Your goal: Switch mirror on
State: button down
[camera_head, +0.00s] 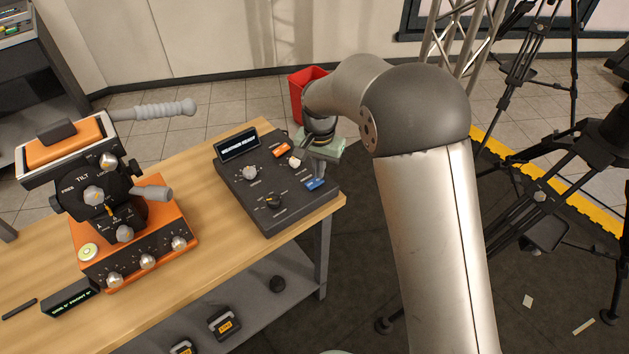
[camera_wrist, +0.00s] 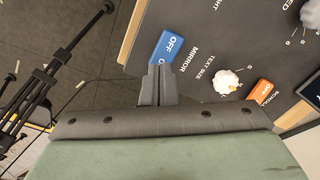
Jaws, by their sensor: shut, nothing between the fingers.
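The mirror switch is a blue rocker (camera_wrist: 170,46) on the dark control panel, with the word MIRROR printed beside it. In the wrist view, OFF reads on its far half, and the fingers partly cover its near end, where one letter shows. In the head view the blue switch (camera_head: 316,184) sits near the panel's right edge. My gripper (camera_wrist: 158,72) is shut and empty, its fingertips at the near end of the switch. I cannot tell whether they touch it. In the head view my gripper (camera_head: 316,174) is just above the switch, partly hidden by my arm.
The control panel (camera_head: 262,212) also carries an orange scroll switch (camera_head: 282,150), a text size knob (camera_wrist: 226,82), other knobs and a small display (camera_head: 237,145). It stands at the right end of a wooden table (camera_head: 203,248). An orange tripod-head unit (camera_head: 140,255) stands left. Tripods stand right.

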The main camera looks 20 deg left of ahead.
jog(key=shift+r+p, duration=1.6)
jog(key=shift+r, duration=1.25)
jog(key=s+d+r, duration=0.3)
jog(key=d, duration=0.4)
jog(key=s+d+r, duration=0.3)
jog(key=d, duration=0.4)
jog(key=s+d+r, duration=0.3)
jog(key=s+d, duration=0.1)
jog(key=d, duration=0.3)
jog(key=s+d+f+n, duration=0.1)
jog(key=s+d, duration=0.9)
jog(key=s, duration=0.5)
jog(key=shift+s+t, duration=0.25)
jog(key=shift+t, duration=0.05)
jog(key=shift+d, duration=0.1)
